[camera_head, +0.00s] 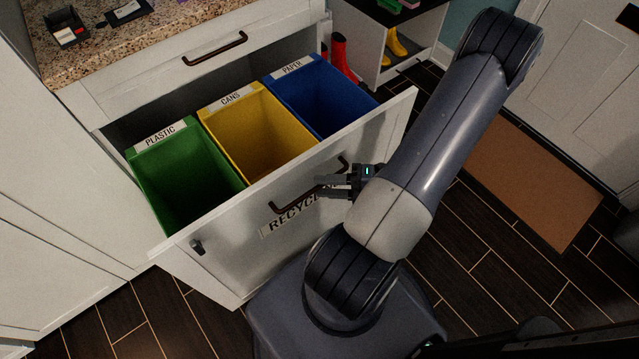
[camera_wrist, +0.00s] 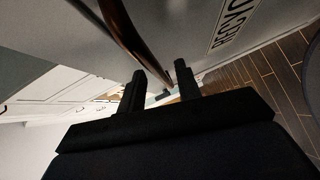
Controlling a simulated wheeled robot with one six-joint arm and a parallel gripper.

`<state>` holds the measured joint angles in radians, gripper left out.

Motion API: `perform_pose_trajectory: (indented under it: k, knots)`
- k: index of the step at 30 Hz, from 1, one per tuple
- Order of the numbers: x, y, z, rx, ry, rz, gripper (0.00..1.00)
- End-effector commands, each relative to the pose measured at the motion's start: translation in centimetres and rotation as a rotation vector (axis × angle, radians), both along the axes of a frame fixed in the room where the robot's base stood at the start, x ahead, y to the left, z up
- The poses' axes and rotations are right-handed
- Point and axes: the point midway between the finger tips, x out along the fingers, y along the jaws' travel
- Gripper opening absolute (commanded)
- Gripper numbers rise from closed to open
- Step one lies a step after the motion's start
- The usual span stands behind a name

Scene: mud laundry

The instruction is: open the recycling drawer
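The recycling drawer (camera_head: 225,262) stands pulled far out of the cabinet. Its white front bears a label reading "RECYC…" (camera_head: 284,220), partly hidden by my gripper. A dark bar handle (camera_head: 290,203) runs along the front. My gripper (camera_head: 322,186) is at the right part of the handle, its fingers pointing left. In the wrist view the fingers (camera_wrist: 160,80) are apart, and the handle (camera_wrist: 125,30) runs from the top toward the gap between them. I cannot tell whether they touch the handle. The label also shows in the wrist view (camera_wrist: 232,22).
Inside the drawer are a green plastic bin (camera_head: 180,175), a yellow cans bin (camera_head: 250,130) and a blue paper bin (camera_head: 320,95). A shut upper drawer (camera_head: 180,75) is above. A brown mat (camera_head: 530,180) lies by the door at right. Dark floor is clear around it.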

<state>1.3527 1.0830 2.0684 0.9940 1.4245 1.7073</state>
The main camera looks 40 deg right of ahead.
Motion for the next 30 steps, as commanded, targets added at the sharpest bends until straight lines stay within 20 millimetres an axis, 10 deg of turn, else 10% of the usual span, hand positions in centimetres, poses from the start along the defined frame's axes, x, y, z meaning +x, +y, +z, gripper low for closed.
perform_pose_trajectory:
  k: [15, 30]
  knots:
    - [-5.6, -5.7, 1.1, -0.002, 0.001, -0.002, 0.32]
    - [-5.8, -5.9, 1.1, 0.0, 0.001, 0.001, 0.32]
